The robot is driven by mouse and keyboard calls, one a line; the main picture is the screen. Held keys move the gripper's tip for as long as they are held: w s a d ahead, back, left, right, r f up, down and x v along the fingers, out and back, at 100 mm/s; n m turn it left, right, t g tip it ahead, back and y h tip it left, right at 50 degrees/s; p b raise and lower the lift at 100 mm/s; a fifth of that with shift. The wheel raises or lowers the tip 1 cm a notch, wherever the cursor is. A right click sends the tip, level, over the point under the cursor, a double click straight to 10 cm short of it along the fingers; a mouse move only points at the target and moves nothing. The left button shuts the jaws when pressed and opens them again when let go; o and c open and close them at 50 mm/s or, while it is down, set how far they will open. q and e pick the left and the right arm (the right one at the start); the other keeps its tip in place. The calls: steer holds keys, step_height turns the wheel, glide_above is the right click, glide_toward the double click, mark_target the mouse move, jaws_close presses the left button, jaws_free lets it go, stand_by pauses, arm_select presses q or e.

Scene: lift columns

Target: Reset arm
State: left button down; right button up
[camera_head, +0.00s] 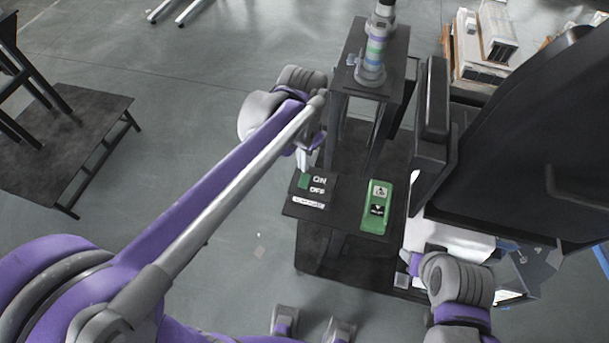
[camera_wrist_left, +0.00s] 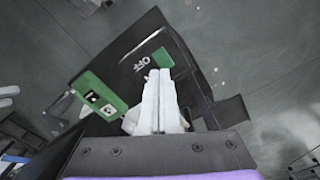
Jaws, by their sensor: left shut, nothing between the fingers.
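My left gripper (camera_head: 304,168) is shut and empty, its fingertips close to the green button of the black ON/OFF switch box (camera_head: 315,189). In the left wrist view the shut fingers (camera_wrist_left: 158,78) reach over the box, beside its green part (camera_wrist_left: 160,58) and the OFF label. I cannot tell whether the tips touch it. My right arm shows at the lower right of the head view, but its fingers cannot be made out clearly.
A green box (camera_head: 377,206) sits on the dark stand (camera_head: 345,235), right of the switch box. A large black machine (camera_head: 530,140) fills the right. A dark low table (camera_head: 70,150) stands left, with open floor between.

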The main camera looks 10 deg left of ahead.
stand_by(0.4)
arm_select(q)
steer(key=s+a+f+n+t, duration=0.2)
steer(key=s+a+n, duration=0.1)
steer(key=s, duration=0.4)
steer(key=s+a+f+n+t, duration=0.1)
steer(key=s+a+n+t, duration=0.2)
steer(key=s, duration=0.4)
steer(key=shift+a+f+p, duration=0.35)
steer(key=shift+p, duration=0.1)
steer(key=shift+d, duration=0.15)
